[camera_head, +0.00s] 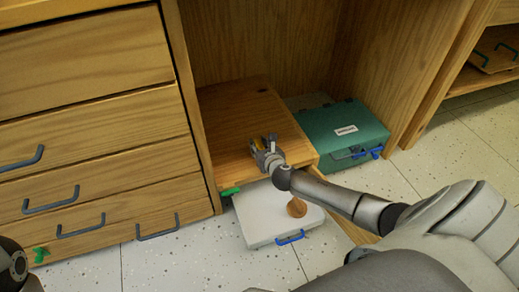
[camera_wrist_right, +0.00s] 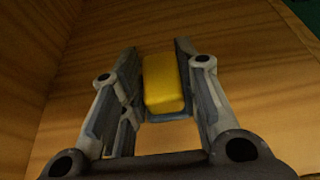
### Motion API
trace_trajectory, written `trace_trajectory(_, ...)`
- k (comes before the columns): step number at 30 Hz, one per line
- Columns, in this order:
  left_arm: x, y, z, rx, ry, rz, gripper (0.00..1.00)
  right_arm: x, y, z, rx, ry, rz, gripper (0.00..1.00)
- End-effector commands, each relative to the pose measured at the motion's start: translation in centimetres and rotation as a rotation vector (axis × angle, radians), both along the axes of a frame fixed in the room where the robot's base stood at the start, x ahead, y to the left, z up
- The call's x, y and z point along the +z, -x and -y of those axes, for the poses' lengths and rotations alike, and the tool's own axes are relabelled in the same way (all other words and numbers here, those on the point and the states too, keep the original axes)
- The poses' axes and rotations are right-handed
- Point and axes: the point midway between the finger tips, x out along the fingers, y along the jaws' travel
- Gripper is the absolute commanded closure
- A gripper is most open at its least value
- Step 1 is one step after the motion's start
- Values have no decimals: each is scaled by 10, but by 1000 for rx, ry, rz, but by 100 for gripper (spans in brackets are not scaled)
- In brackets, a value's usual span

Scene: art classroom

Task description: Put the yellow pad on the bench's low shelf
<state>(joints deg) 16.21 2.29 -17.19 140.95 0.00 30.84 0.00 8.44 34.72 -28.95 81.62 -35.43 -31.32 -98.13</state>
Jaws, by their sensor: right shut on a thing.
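The yellow pad (camera_wrist_right: 163,84) is a small rounded yellow block between the two fingers of my right gripper (camera_wrist_right: 157,62) in the wrist view. In the head view only a bit of yellow (camera_head: 256,143) shows at the fingertips. My right gripper (camera_head: 264,144) is shut on the pad. It is over the front part of the bench's low wooden shelf (camera_head: 235,105), which is otherwise bare. I cannot tell whether the pad touches the shelf. My left gripper is not in view.
A white case (camera_head: 255,215) with a blue handle lies on the floor below the shelf. A green case (camera_head: 340,140) stands to its right. Wooden drawers (camera_head: 90,110) with dark handles are at left, and wood panels enclose the shelf's back and left.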

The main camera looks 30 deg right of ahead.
Motion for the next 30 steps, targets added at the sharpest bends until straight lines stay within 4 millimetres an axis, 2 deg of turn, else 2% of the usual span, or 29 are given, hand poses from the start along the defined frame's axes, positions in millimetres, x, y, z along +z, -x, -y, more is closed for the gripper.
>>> trace_trajectory(10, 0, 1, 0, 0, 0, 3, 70, -2, 0, 0, 0, 1, 0, 94)
trace_trajectory(11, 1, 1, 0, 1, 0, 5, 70, -3, 0, 0, 0, 1, 0, 69)
trace_trajectory(16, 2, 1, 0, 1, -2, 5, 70, -2, 0, 0, 0, 1, 0, 49)
trace_trajectory(27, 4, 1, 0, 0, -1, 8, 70, 3, 0, 0, 1, 0, 1, 49)
trace_trajectory(30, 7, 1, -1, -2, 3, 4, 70, 7, 9, -3, 2, 0, -1, 49)
